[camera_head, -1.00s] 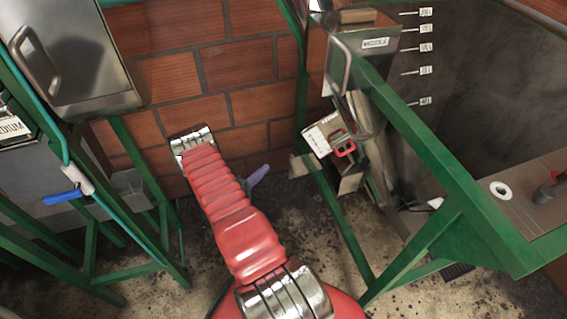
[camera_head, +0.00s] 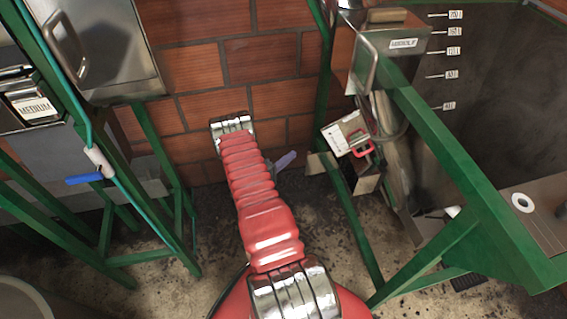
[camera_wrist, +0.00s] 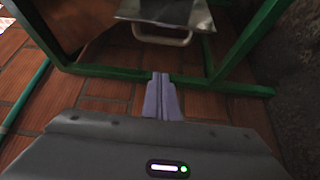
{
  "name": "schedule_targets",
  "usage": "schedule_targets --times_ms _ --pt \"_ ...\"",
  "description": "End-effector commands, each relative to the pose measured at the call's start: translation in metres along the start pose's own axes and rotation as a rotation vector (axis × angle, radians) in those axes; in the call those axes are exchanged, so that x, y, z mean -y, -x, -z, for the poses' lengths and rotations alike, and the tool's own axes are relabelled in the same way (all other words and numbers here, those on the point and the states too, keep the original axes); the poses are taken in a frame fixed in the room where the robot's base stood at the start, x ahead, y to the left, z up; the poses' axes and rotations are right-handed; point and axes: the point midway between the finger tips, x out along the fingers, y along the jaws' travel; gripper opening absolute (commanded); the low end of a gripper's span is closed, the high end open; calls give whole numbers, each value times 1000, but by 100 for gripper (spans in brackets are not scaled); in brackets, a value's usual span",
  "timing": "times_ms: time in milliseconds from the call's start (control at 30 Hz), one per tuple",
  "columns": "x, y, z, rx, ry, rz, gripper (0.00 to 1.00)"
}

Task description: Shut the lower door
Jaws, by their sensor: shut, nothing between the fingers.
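My gripper shows as pale purple fingers pressed together in the wrist view (camera_wrist: 161,96), with nothing between them. In the head view one purple finger (camera_head: 286,160) sticks out right of my red arm, in front of the brick wall. The wrist view shows a metal panel with a pale handle (camera_wrist: 165,38) beyond the fingers.
Green frame bars (camera_head: 450,180) stand at the right, around a grey tank with level marks (camera_head: 490,70). At left are another green frame (camera_head: 145,225), a metal box with a handle (camera_head: 105,50) and a blue lever (camera_head: 84,179). Some stained floor between the frames is free.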

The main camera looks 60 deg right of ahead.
Motion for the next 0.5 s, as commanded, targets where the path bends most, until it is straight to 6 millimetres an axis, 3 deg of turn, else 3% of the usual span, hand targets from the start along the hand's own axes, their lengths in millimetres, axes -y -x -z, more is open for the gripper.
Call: schedule_targets --times_ms 333,500 --pt "0 -41 -1 2 -1 0 0" --pt "0 -35 -16 0 2 0 0"
